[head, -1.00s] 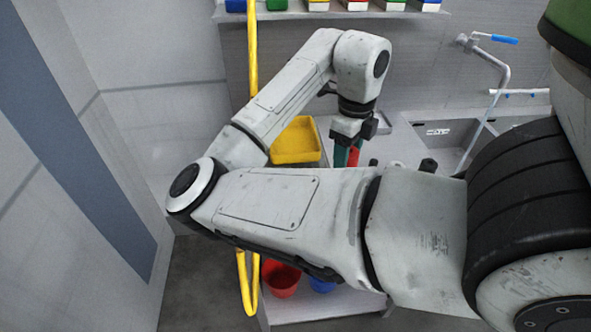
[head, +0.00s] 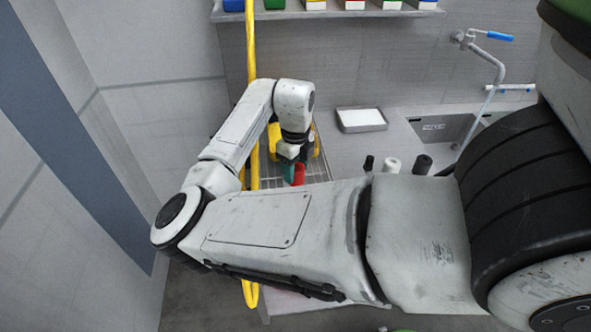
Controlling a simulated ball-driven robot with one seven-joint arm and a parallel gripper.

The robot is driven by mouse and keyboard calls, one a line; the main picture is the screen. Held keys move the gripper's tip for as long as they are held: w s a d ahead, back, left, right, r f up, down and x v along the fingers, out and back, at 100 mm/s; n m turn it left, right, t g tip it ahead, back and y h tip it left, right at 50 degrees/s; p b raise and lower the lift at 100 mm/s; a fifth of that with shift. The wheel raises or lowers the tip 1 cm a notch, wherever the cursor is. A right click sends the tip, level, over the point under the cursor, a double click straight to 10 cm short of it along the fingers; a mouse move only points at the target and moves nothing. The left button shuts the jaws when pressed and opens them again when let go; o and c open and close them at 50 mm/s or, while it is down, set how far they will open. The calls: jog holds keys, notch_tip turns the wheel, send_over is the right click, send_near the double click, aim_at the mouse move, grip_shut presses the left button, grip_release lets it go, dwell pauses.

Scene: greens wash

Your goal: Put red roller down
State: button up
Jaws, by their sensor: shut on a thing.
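My gripper (head: 293,160) points down over the wire rack (head: 270,178) at the left end of the counter, in front of the yellow bin. It is shut on the red roller (head: 298,175), which shows as a short red upright piece below the jaws. A teal piece (head: 288,173) hangs right beside the red one; I cannot tell whether it is a finger or another thing. My own forearm hides the lower ends of both, so I cannot tell whether the roller touches the rack.
The yellow bin (head: 309,141) stands close behind my gripper. A yellow upright pole (head: 251,60) is just left. Black (head: 369,163), white (head: 392,165) and dark (head: 422,164) cylinders stand to the right. A shallow tray (head: 361,119) and sink (head: 445,129) lie farther back.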

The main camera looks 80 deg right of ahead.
aim_at(296, 166)
jog(key=shift+f, duration=0.7)
jog(key=shift+f, duration=0.1)
jog(key=shift+f, duration=0.15)
jog(key=o, duration=1.1)
jog(key=shift+c, duration=0.2)
notch_tip(296, 166, up, 12)
jog(key=shift+r+b, duration=0.25)
jog(key=shift+b, duration=0.55)
